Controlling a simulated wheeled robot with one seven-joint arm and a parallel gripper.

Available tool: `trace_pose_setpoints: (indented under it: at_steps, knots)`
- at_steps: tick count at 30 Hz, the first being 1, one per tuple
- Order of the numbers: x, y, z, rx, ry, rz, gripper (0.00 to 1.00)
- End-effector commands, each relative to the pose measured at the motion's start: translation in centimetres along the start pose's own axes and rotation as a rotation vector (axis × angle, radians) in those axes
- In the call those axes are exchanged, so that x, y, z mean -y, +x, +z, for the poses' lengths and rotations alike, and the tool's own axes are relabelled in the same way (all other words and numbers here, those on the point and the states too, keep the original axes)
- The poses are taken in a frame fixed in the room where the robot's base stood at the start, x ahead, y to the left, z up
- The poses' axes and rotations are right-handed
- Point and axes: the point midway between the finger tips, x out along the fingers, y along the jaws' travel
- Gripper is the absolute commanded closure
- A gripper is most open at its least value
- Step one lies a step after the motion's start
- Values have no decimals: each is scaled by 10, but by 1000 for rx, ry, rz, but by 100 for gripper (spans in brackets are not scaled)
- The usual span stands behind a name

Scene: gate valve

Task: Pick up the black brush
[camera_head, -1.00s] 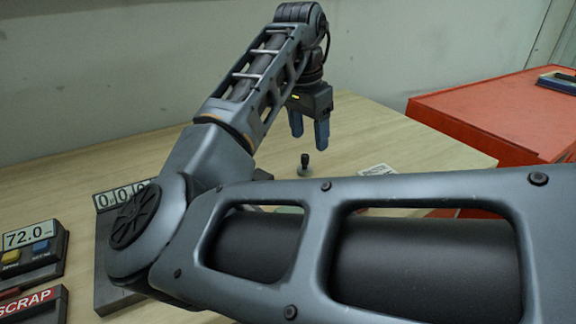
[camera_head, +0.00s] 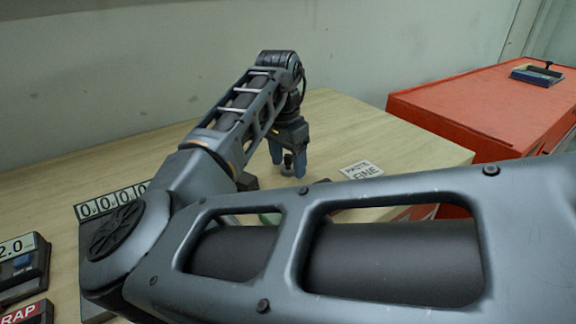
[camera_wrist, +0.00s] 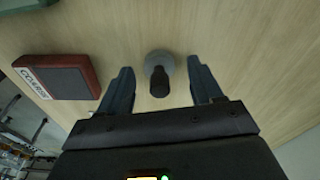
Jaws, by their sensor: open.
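A small object with a black handle and a round grey base, which may be the black brush (camera_head: 288,157), stands on the wooden table. The wrist view also shows this black-handled object (camera_wrist: 159,82) between the two fingers, with gaps on both sides. My gripper (camera_head: 287,168) points down at the table, its blue-grey fingers open on either side of the object. In the wrist view my gripper (camera_wrist: 160,66) is empty. My own arm hides part of the table in the head view.
A red block labelled COARSE (camera_wrist: 62,77) lies left of the fingers in the wrist view. A PASTE FINE card (camera_head: 361,170) lies right of my gripper. A red cabinet (camera_head: 470,115) carries a blue tray (camera_head: 537,75). A counter display (camera_head: 112,203) stands at left.

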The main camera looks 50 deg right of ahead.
Motion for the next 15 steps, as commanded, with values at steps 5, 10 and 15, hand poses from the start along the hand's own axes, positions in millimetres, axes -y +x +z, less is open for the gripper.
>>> trace_pose_setpoints:
  at_steps: [5,10,15]
  knots:
    - [0,0,0,0,0,0,43]
    - [0,0,0,0,0,0,60]
    - [0,0,0,-1,0,0,76]
